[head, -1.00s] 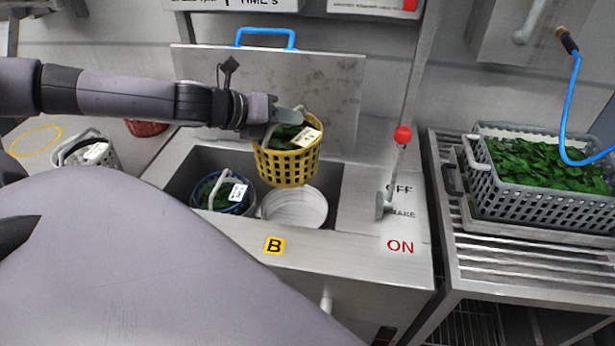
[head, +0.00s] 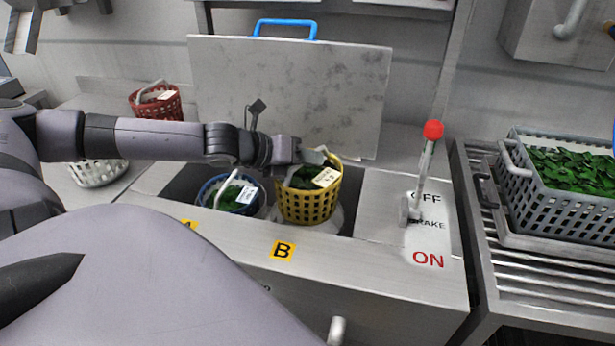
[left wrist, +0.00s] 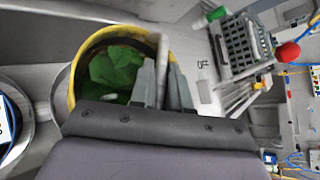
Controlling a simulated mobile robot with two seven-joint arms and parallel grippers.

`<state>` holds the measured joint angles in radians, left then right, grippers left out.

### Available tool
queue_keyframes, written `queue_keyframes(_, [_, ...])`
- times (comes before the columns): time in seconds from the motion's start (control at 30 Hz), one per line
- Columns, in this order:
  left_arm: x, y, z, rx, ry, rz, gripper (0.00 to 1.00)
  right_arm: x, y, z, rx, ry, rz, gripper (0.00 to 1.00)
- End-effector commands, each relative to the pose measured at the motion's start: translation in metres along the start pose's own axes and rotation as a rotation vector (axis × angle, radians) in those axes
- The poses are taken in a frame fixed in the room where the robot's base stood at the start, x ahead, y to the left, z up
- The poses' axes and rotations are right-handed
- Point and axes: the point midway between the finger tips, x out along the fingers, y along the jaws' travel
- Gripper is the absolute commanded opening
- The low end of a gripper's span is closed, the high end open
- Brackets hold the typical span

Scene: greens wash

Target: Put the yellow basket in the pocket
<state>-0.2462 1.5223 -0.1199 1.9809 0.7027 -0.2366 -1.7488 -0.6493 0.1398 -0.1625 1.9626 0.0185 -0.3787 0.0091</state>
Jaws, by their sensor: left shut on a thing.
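The yellow basket (head: 308,206) holds green leaves and a white label. My left gripper (head: 322,158) is shut on its handle at the rim; in the left wrist view the fingers (left wrist: 165,85) close by the pale handle above the yellow rim (left wrist: 78,62). The basket is over the right pocket (head: 338,222), marked B, with its lower part at the level of the opening. The white round pocket is mostly hidden behind and below the basket. A blue basket (head: 228,196) with leaves sits in the left pocket. My right gripper is not in view.
An upright lid (head: 290,95) with a blue handle stands behind the pockets. A red-knobbed lever (head: 432,130) rises to the right. A grey crate of leaves (head: 560,185) is on the right rack. A red basket (head: 158,103) and a white basket (head: 97,174) are at left.

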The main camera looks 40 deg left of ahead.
Motion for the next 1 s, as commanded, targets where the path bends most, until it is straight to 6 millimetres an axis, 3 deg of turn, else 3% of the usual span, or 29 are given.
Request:
queue_keyframes(0.1, [0.013,0.013,-0.017,-0.003,-0.007,-0.006,0.00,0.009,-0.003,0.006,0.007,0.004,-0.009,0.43])
queue_keyframes(0.6, [0.035,0.038,-0.049,-0.004,-0.006,-0.005,0.00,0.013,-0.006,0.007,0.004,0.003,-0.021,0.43])
queue_keyframes(1.0, [0.038,0.042,-0.054,0.001,-0.005,-0.004,0.00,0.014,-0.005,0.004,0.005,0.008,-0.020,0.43])
